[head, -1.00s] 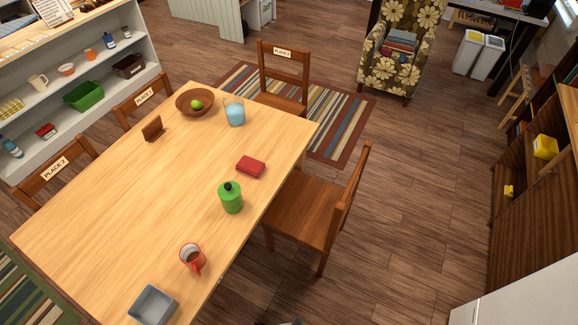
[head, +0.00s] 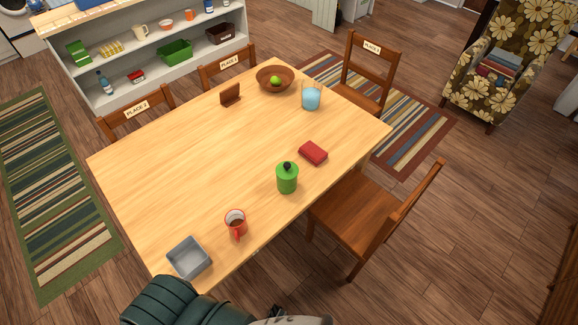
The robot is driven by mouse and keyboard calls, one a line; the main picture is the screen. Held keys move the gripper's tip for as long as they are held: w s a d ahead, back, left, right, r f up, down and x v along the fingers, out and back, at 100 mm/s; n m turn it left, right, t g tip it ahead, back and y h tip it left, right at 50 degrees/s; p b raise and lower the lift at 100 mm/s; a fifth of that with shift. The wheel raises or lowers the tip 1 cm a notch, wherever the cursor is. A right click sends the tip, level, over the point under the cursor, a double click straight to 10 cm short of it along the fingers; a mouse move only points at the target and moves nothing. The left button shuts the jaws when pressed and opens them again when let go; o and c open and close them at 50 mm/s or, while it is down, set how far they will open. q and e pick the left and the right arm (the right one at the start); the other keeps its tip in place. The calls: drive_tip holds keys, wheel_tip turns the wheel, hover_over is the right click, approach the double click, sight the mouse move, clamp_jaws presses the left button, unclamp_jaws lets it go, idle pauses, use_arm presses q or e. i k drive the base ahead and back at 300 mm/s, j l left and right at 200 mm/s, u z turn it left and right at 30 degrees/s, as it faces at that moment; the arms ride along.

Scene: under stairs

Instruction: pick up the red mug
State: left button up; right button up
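The red mug (head: 236,222) stands upright near the front edge of the wooden table (head: 190,165), with something brown inside. Its handle points toward the bottom of the picture. A grey square tray (head: 189,257) sits close to its left, and a green jar with a black knob (head: 287,178) stands to its right and farther back. Neither of my grippers can be made out in the head view, and nothing is holding the mug.
A red box (head: 313,152), blue glass (head: 311,97), bowl with green fruit (head: 274,78) and brown holder (head: 230,93) are on the table. A wooden chair (head: 365,222) stands at its right side. A dark green ribbed object (head: 165,303) is below the tray.

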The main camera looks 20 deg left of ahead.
sight(235, 219)
drive_tip(key=u, duration=1.55)
